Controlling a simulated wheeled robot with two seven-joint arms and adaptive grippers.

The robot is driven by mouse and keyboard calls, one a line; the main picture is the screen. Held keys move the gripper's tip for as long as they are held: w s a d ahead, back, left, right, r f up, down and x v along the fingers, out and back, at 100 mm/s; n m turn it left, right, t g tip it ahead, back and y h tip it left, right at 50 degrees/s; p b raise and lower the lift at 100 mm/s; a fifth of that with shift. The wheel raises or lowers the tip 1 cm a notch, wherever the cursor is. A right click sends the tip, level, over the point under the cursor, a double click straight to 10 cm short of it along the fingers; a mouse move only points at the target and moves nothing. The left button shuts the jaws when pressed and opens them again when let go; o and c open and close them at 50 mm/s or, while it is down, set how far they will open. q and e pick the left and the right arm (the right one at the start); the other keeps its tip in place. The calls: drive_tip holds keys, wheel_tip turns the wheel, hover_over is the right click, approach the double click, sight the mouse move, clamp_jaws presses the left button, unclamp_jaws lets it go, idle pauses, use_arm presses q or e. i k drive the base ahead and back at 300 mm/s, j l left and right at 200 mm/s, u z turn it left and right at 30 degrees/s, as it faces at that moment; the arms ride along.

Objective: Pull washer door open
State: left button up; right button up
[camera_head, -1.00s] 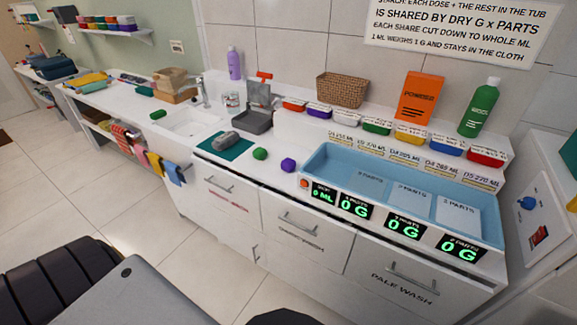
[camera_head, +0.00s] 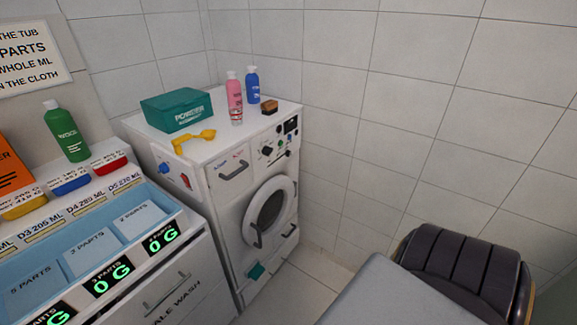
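The white washer (camera_head: 225,221) stands in the corner against the tiled walls, right of the counter. Its round door (camera_head: 270,213) has a white ring and dark glass, and looks shut. A dark handle (camera_head: 257,236) sits at the lower left of the door ring. A drawer handle (camera_head: 234,171) is on the upper front, with knobs and a small display to its right. Neither gripper shows in this view.
On the washer top are a teal powder box (camera_head: 177,108), a yellow scoop (camera_head: 194,138), a pink bottle (camera_head: 235,101), a blue bottle (camera_head: 252,86) and a brown block (camera_head: 269,107). The counter with a blue tray (camera_head: 126,228) adjoins at left. Some floor (camera_head: 305,278) is bare before the washer.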

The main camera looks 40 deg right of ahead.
sight(252, 234)
drive_tip(key=z, duration=1.35)
